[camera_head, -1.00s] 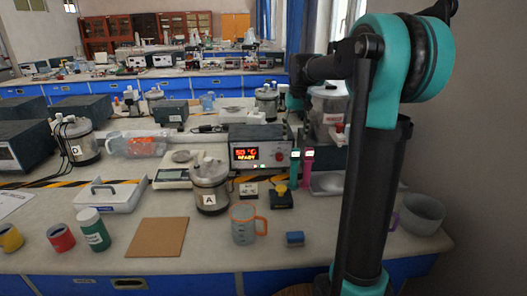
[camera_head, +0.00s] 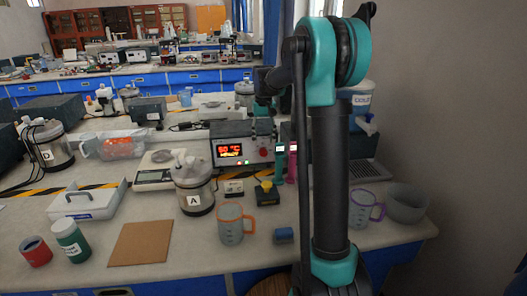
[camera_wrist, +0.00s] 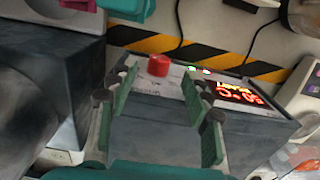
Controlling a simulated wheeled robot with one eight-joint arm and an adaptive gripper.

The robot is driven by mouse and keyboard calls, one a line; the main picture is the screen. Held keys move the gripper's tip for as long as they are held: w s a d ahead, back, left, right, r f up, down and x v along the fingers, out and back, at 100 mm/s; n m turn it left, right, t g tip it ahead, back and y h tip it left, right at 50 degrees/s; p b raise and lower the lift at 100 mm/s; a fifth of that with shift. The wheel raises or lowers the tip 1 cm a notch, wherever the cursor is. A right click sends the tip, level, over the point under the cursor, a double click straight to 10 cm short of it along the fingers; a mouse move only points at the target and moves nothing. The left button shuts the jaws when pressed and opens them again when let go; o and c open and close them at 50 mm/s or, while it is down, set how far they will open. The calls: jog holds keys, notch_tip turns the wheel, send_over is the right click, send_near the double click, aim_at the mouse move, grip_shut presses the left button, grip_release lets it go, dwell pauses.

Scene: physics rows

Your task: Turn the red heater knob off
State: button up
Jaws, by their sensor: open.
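The heater (camera_head: 229,136) is a grey box with a lit red display (camera_head: 230,151) on the bench, behind canister A. Its red knob (camera_head: 263,153) is on the right of the front panel. In the wrist view the red knob (camera_wrist: 158,65) stands out from the panel, with the red display (camera_wrist: 238,93) to its right. My gripper (camera_wrist: 157,82) is open and empty, its two green-padded fingers pointing towards the panel. The knob shows between and just beyond the fingertips; I see no contact. In the head view my arm hides much of the gripper.
Canister A (camera_head: 194,190) and an orange-handled mug (camera_head: 232,224) stand in front of the heater. Pink (camera_head: 292,163) and green (camera_head: 279,165) upright tools and a yellow-topped block (camera_head: 266,193) are close to its right. A purple-handled mug (camera_head: 363,210) stands right of my arm.

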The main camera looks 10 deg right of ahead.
aim_at(264, 150)
notch_tip(264, 150, down, 6)
jog(key=shift+r, duration=0.1)
dwell(0.4)
